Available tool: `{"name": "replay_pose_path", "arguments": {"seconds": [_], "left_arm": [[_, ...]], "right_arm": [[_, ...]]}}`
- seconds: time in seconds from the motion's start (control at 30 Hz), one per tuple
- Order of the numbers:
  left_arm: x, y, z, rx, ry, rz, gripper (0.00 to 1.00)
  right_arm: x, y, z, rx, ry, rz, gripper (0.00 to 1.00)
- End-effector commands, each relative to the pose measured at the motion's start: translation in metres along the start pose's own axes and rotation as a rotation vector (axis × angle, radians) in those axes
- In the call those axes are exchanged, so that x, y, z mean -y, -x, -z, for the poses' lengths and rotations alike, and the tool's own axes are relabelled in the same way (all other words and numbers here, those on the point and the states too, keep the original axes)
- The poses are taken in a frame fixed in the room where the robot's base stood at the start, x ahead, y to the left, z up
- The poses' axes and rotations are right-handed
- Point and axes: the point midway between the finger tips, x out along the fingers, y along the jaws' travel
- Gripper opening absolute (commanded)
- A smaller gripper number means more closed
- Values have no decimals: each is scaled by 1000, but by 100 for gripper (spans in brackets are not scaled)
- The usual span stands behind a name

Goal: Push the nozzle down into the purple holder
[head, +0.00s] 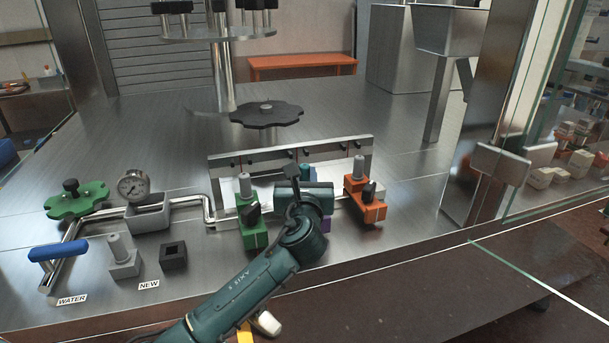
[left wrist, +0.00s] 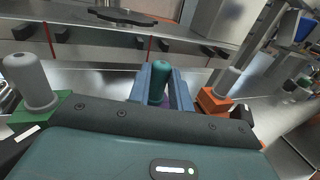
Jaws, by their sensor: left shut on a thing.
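My left gripper (head: 306,184) is over the purple holder (head: 326,224), which stands between the green and orange holders and is mostly hidden by the gripper and arm. In the left wrist view, the two blue fingers of the left gripper (left wrist: 161,78) are shut around a teal nozzle (left wrist: 158,84). The nozzle's rounded top shows between the fingers. A little teal of the nozzle (head: 307,170) shows behind the gripper in the head view. Its lower end is hidden, so I cannot tell how deep it sits in the holder. My right gripper is not in view.
A green holder (head: 253,235) with a grey nozzle (head: 245,186) stands left of the gripper; an orange holder (head: 369,208) with a grey nozzle (head: 358,168) stands right. A metal rail (head: 215,165) runs behind. A pressure gauge (head: 132,186) and blue-handled valve (head: 58,250) are at left.

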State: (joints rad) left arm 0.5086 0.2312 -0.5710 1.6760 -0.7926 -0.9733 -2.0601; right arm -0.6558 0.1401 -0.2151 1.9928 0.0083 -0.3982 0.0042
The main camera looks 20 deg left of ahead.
Motion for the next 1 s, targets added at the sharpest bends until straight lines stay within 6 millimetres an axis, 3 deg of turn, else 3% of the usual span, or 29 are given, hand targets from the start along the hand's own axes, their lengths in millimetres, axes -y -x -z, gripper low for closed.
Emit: {"name": "replay_pose_path", "arguments": {"seconds": [0.1,0.13,0.43,0.77,1.0], "left_arm": [[0,0,2,-4,-1,0,0],[0,0,2,-4,-1,0,22],[0,0,2,-3,-1,0,46],[0,2,2,-2,0,1,46],[0,47,3,-3,0,3,46]], "right_arm": [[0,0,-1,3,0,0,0],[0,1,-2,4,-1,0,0],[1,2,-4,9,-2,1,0],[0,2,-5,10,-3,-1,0],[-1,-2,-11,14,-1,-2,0]]}}
